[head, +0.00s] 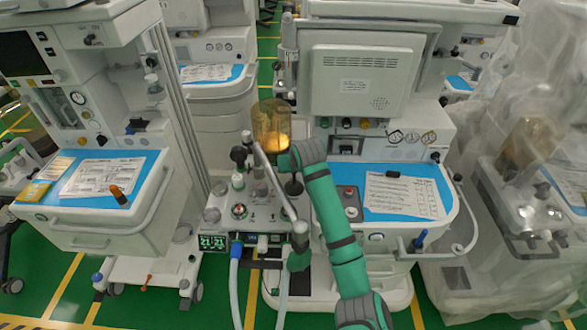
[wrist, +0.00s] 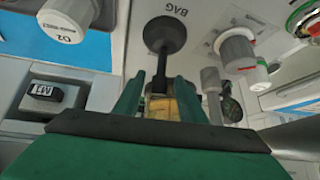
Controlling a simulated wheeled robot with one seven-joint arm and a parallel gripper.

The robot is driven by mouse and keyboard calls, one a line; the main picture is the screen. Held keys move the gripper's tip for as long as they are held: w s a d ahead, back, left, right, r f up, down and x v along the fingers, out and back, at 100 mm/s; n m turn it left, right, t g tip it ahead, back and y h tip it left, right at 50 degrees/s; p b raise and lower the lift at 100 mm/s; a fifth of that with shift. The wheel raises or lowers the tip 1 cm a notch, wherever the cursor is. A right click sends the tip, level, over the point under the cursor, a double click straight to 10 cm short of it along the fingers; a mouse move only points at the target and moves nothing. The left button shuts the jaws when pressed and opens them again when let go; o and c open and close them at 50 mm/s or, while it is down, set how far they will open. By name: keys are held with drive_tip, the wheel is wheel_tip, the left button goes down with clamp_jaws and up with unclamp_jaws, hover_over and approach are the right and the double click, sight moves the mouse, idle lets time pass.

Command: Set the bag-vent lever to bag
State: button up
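The bag-vent lever, a black round knob on a thin black stem (wrist: 165,36), stands straight ahead in the wrist view. The printed word BAG is on the pale panel just beyond its knob; I cannot tell which end the lever is set to. My gripper (wrist: 160,88) has its two green fingers apart, one on each side of the stem's line, with gaps showing beside it. A tan block shows between the fingers; I cannot tell what it is. In the head view a black knob (head: 293,187), probably this lever, shows beside my green arm, which partly hides the gripper.
A white O2 knob (wrist: 66,16) and another white knob (wrist: 237,47) flank the lever. An amber canister (head: 271,125) stands behind the gripper. A slanted grey tube (head: 270,180) crosses in front of the panel. A blue worktop with papers (head: 402,194) lies to the right.

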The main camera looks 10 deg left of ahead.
drive_tip(key=shift+r, duration=0.1)
drive_tip(key=v, duration=1)
drive_tip(key=shift+s+d+r, duration=0.2)
drive_tip(key=shift+s, duration=0.05)
